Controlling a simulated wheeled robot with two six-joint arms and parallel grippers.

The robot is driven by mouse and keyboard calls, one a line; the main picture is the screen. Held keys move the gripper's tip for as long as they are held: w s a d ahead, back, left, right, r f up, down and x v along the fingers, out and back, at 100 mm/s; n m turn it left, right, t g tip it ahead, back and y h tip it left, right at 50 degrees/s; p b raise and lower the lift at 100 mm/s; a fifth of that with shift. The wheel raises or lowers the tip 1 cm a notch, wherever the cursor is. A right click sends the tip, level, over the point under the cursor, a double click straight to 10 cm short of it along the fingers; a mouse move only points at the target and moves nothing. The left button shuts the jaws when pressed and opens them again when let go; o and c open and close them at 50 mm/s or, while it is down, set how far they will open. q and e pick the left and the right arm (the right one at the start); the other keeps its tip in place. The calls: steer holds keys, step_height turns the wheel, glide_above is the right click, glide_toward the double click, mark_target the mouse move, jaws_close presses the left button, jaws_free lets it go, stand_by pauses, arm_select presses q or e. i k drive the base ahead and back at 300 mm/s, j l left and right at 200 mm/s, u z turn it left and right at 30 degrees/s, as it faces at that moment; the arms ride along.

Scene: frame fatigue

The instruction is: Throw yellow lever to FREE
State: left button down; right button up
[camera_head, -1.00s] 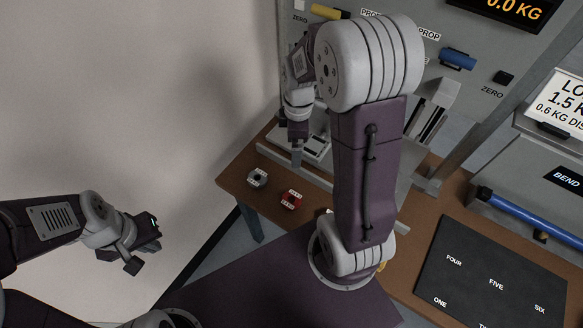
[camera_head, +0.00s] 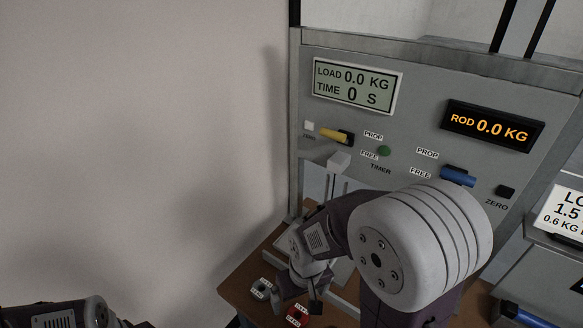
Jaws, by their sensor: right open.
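The yellow lever (camera_head: 335,135) is on the grey upright panel, below the load and time display. Its handle points left from a dark pivot and lies nearly level. The labels PROP (camera_head: 373,135) and FREE (camera_head: 369,155) are to the right of its pivot, PROP above FREE. My right gripper (camera_head: 301,296) is open, pointing down well below the lever, above the brown table near the small red and grey blocks. It appears empty. Of my left arm only a link shows at the lower left; its gripper is out of the picture.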

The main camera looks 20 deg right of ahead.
mark_target(341, 137)
steer(key=z, duration=1.2)
